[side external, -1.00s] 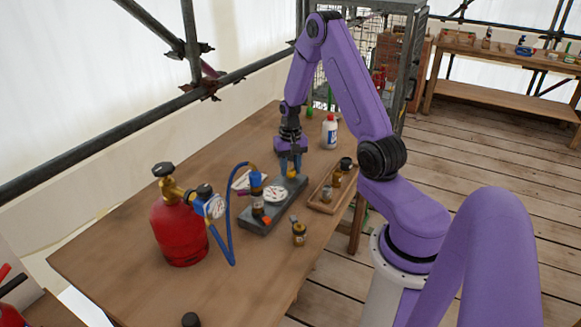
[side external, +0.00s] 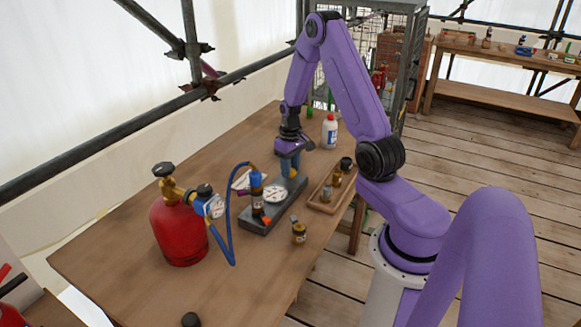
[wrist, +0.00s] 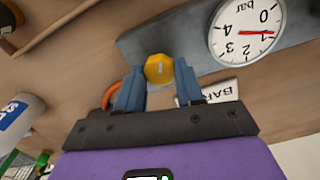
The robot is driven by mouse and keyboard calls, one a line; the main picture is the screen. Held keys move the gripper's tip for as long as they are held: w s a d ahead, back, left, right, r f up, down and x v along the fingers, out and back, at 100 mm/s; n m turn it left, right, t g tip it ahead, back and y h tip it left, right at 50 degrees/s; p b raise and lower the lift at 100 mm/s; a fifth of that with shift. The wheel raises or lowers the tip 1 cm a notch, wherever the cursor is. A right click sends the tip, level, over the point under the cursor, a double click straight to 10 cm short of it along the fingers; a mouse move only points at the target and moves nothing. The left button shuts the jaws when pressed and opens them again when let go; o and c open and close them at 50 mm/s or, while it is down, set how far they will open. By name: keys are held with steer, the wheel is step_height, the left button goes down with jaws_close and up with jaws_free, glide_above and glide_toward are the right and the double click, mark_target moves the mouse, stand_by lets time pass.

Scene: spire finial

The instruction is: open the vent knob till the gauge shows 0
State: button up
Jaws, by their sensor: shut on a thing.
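The yellow vent knob (wrist: 159,69) sits between the two blue fingers of my gripper (wrist: 160,78) in the wrist view. My gripper is shut on it. In the side view my gripper (side external: 292,168) points down at the far end of the grey block (side external: 258,226), and the fingers mostly hide the knob. The round white gauge (wrist: 247,32), marked in bar, lies beside the knob. Its red needle points near 1, not at 0. The gauge also shows on the block in the side view (side external: 274,193).
A red gas cylinder (side external: 178,233) with a blue hose (side external: 230,215) stands left of the block. A wooden tray (side external: 325,197) of brass fittings lies to the right, with a loose fitting (side external: 299,233) in front. A white bottle (side external: 330,132) stands behind.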

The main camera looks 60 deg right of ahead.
steer(key=o, duration=1)
steer(key=shift+o, duration=0.2)
step_height(320, 180, up, 18)
steer(key=shift+f, duration=0.25)
steer(key=s+a+n, duration=0.3)
steer(key=a+n, duration=0.1)
steer(key=a, duration=0.7)
steer(key=s+a+n, duration=0.2)
steer(key=a+n, duration=0.1)
steer(key=a, duration=0.8)
steer(key=s+a+n, duration=0.4)
steer(key=s, duration=0.5)
steer(key=s+a+n, duration=0.3)
steer(key=s+n, duration=0.1)
steer(key=s, duration=0.5)
steer(key=shift+s+a+f, duration=0.25)
steer(key=shift+s+a, duration=0.15)
